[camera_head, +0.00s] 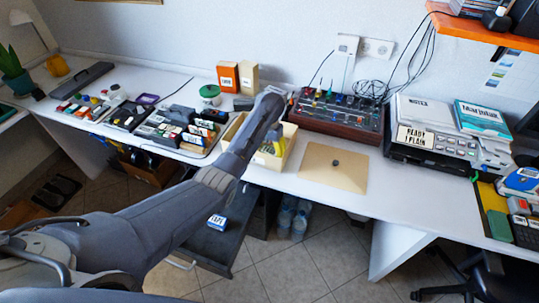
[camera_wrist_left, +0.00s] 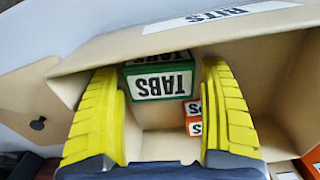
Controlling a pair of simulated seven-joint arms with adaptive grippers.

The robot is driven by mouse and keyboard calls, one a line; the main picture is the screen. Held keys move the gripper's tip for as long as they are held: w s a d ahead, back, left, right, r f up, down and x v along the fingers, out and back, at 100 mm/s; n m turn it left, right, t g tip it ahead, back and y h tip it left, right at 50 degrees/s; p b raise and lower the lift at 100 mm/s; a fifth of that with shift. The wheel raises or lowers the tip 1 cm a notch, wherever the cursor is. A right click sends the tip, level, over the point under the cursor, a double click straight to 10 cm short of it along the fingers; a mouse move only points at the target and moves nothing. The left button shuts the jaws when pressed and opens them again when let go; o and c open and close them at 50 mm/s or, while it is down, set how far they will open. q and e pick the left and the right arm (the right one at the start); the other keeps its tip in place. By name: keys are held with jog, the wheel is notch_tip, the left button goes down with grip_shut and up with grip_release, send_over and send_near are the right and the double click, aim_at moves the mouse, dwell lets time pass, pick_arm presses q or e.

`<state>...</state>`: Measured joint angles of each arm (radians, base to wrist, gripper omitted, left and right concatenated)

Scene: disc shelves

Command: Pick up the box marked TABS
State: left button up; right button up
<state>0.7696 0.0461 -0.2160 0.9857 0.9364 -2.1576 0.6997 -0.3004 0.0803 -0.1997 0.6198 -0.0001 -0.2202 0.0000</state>
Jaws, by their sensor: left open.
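The box marked TABS (camera_wrist_left: 160,82) is green with a white label and black letters, upside down in the left wrist view. It sits inside a beige bin (camera_wrist_left: 85,60). My left gripper (camera_wrist_left: 161,78) has its two yellow fingers spread on either side of the box, open, with a gap seen at least on the right. In the head view my left gripper (camera_head: 269,146) reaches down into the bin (camera_head: 283,164), and my arm hides much of it; the TABS box cannot be made out there. My right gripper is not in view.
The bin's wall carries a white label (camera_wrist_left: 222,17). A mixer-like device (camera_head: 335,115) stands right of the bin, a beige plate (camera_head: 325,170) in front. A drawer (camera_head: 218,248) hangs open below.

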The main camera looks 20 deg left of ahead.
pick_arm(q)
jog(key=c, duration=1)
jog(key=shift+r, duration=0.15)
